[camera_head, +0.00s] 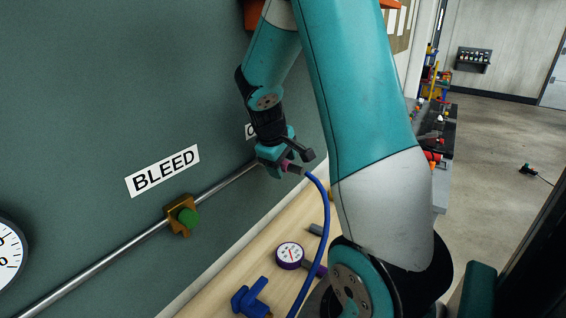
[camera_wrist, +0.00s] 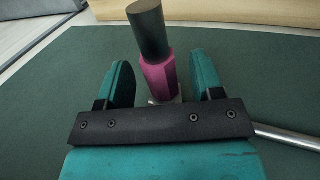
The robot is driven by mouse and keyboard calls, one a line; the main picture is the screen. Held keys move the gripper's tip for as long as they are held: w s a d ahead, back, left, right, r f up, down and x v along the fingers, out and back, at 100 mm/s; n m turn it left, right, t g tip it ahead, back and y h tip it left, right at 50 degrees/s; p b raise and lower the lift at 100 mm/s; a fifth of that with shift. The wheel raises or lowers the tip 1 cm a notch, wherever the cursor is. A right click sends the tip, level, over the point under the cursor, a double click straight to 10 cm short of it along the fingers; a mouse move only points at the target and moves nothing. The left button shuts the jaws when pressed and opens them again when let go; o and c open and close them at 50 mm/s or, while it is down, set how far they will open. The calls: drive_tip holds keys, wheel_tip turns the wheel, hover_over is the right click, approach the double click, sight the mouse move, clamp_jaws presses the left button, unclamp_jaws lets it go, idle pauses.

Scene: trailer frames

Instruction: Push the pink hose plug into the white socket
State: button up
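The pink hose plug (camera_wrist: 160,78) stands between the two fingers of my gripper (camera_wrist: 160,62) in the wrist view, its dark grey sleeve (camera_wrist: 149,30) pointing up and away. A gap shows between the plug and each teal finger, so my gripper looks open around it. In the head view my gripper (camera_head: 283,158) is at the green wall panel, and a bit of the pink plug (camera_head: 288,166) shows beside it.
A metal pipe (camera_head: 105,257) runs along the panel to behind my gripper. A brass valve with a green knob (camera_head: 185,216) sits on it below the BLEED label (camera_head: 162,171). A purple gauge (camera_head: 290,254) and a blue fitting (camera_head: 249,298) lie on the wooden ledge (camera_head: 232,275).

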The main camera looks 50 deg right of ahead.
drive_tip(key=b+v, duration=0.2)
drive_tip(key=v, duration=1.5)
drive_tip(key=shift+r, duration=0.25)
drive_tip(key=s+a+f+n+t+y+b, duration=0.1)
drive_tip(key=s+a+f+n+y+b, duration=0.1)
drive_tip(key=a+f, duration=0.5)
drive_tip(key=s+a+f+n+t+y+b, duration=0.1)
drive_tip(key=a+f+n+y+b, duration=0.15)
drive_tip(key=a, duration=0.85)
drive_tip(key=s+a+f+n+g+y+b, duration=0.1)
drive_tip(key=s+a+f+y, duration=0.3)
drive_tip(key=s+a, duration=0.8)
wheel_tip(320, 180, down, 2)
drive_tip(key=shift+s+a+n+g+b, duration=0.35)
drive_tip(key=shift+a+g+b, duration=0.25)
drive_tip(key=shift+g+b, duration=0.15)
